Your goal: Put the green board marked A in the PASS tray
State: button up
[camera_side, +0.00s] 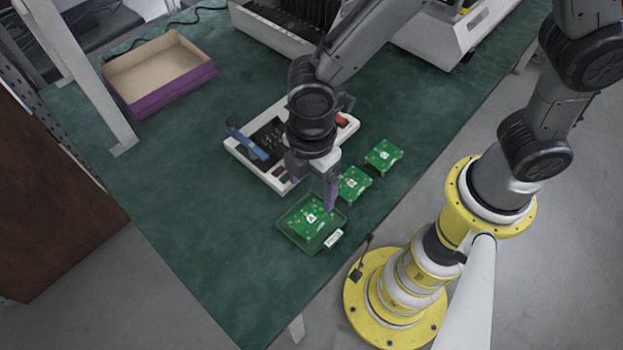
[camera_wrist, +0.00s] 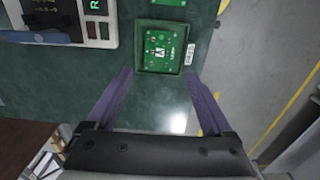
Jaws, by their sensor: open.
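A green board (camera_side: 311,217) lies in a small green tray (camera_side: 285,225) with a white label at its corner; the label is too small to read. In the wrist view the board (camera_wrist: 165,48) carries a white mark that looks like an A, and the tray rim (camera_wrist: 141,40) surrounds it. My gripper (camera_side: 331,208) is above the tray's edge in the side view. In the wrist view its two purple fingers (camera_wrist: 159,75) are apart and empty, with the tray just beyond the tips. Two more green boards (camera_side: 354,183) (camera_side: 384,155) lie in a row beside the tray.
A white fixture (camera_side: 245,160) with a blue handle and dark insert stands behind my gripper. An open purple-sided box (camera_side: 160,75) sits at the far left of the green table. White machines (camera_side: 440,35) stand at the back. The table's left front is clear.

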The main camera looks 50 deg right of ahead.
jog(key=shift+r, duration=0.55)
jog(key=d+r+m+t+y, duration=0.1)
jog(key=d+r+m+t, duration=0.1)
jog(key=d+r+m, duration=0.8)
jog(key=s+d+r+m+t, duration=0.1)
jog(key=s+d+r+m, duration=0.2)
jog(key=d, duration=0.3)
jog(key=s+d+r+m+t+h, duration=0.1)
jog(key=s+d+r+m+t, duration=0.1)
jog(key=s+d+r+m, duration=0.2)
jog(key=s+d+m, duration=0.1)
jog(key=d, duration=0.2)
jog(key=shift+d+t, duration=0.25)
jog(key=shift+t, duration=0.05)
